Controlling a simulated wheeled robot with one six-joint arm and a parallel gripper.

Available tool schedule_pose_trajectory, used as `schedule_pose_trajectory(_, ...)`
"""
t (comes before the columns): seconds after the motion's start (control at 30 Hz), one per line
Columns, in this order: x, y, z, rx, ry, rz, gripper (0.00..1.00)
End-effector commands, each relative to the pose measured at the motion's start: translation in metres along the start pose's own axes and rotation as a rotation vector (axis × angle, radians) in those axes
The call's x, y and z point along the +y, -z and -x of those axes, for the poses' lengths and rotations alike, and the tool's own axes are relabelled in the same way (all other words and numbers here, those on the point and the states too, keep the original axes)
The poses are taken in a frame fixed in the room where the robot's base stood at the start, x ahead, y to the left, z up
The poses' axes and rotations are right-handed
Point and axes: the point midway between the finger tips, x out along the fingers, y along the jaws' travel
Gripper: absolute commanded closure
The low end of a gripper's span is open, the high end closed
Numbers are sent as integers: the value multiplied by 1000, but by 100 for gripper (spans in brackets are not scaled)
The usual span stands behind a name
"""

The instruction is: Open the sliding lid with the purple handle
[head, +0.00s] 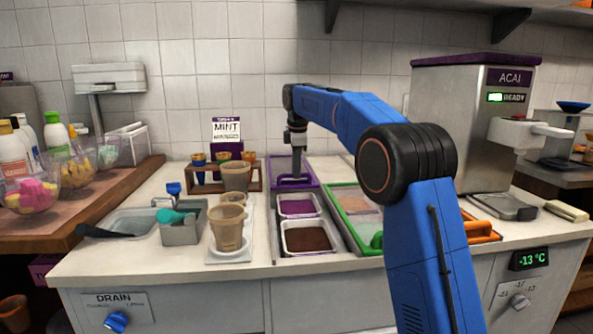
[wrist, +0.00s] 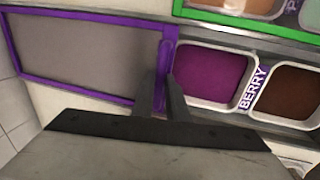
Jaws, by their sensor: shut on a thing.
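The sliding lid (wrist: 85,50) is a grey panel with a purple frame, and its purple handle (wrist: 168,47) is a bar along the edge nearest the tubs. In the head view the lid (head: 283,165) lies at the back of the purple-edged well. My gripper (wrist: 163,92) is shut on the purple handle, with a finger on either side of it. In the head view my gripper (head: 297,178) reaches down to the handle from above. In front of the lid, a tub of purple filling (head: 298,206) and a tub of dark brown filling (head: 307,239) stand uncovered.
A green-framed lid (head: 350,201) lies beside the purple well on the right. Cups (head: 229,227) stand on a white tray to the left.

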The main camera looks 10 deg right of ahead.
Motion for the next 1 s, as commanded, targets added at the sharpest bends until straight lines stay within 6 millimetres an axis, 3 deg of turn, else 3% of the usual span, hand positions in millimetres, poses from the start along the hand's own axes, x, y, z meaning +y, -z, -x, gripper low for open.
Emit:
schedule_pose_trajectory(0.03, 0, 0, 0, 1, -1, 0, 82)
schedule_pose_trajectory(0.1, 0, 0, 0, 1, 0, 0, 68)
schedule_pose_trajectory(0.53, 0, 0, 9, 1, -1, 0, 68)
schedule_pose_trajectory(1.0, 1, 0, 95, 1, -3, 0, 68)
